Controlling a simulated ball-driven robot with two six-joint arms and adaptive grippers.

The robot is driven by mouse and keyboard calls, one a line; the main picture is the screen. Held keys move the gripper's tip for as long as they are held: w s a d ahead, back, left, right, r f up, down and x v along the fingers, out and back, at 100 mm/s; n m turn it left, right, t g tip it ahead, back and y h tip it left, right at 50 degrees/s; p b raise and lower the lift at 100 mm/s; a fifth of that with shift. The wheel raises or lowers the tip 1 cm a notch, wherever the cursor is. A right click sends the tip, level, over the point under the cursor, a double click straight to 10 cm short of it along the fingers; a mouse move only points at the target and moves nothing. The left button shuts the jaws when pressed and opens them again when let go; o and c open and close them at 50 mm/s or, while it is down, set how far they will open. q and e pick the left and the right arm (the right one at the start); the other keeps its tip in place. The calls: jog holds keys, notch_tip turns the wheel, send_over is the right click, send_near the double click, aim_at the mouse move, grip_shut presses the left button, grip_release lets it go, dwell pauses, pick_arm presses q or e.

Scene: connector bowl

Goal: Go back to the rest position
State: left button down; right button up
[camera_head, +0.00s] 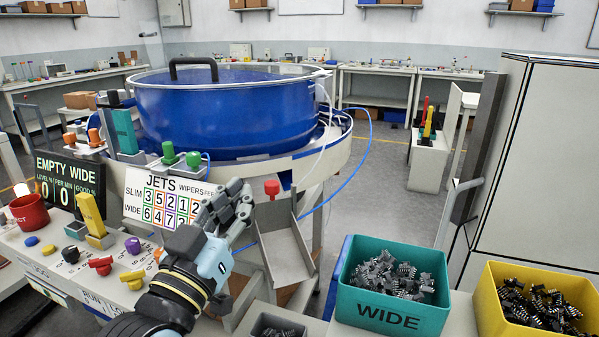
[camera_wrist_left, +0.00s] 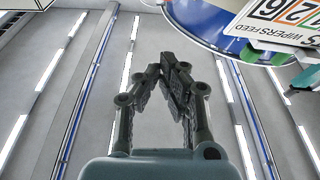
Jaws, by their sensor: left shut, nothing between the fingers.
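My left gripper (camera_head: 238,200) reaches up from the bottom of the head view, in front of the sign with the JETS and WIPERS numbers (camera_head: 165,197). Its fingers are shut with nothing between them and point up and to the right. In the left wrist view the fingertips of the gripper (camera_wrist_left: 176,68) meet, with the ceiling and its light strips behind. The gripper appears apart from the sign and the panel controls. My right gripper is not in view.
A blue bowl (camera_head: 230,112) stands behind the sign. A metal chute (camera_head: 285,240) is right of my gripper. A teal WIDE bin (camera_head: 385,318) and a yellow bin (camera_head: 492,320) hold black connectors. The control panel has a red mug (camera_head: 28,213), a yellow lever (camera_head: 91,214) and several knobs.

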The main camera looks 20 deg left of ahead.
pick_arm(q)
jog(key=s+d+f+m+g+h, duration=0.1)
jog(key=s+f+m+g+h, duration=0.15)
jog(key=s+f+g, duration=0.55)
jog(key=s+a+f+g+y, duration=0.25)
jog(key=s+f+g, duration=0.25)
jog(key=s+g, duration=0.65)
notch_tip(320, 180, down, 26)
jog(key=s+a+b, duration=0.2)
jog(key=a, duration=0.1)
jog(key=s+a+f+b, duration=0.1)
jog(key=s+f+b, duration=0.1)
jog(key=s+f, duration=1.7)
notch_tip(320, 180, down, 2)
jog(key=shift+s+g+h+b, duration=0.25)
jog(key=shift+g+h+b, duration=0.05)
jog(key=shift+g+b, duration=0.05)
jog(key=shift+n, duration=0.25)
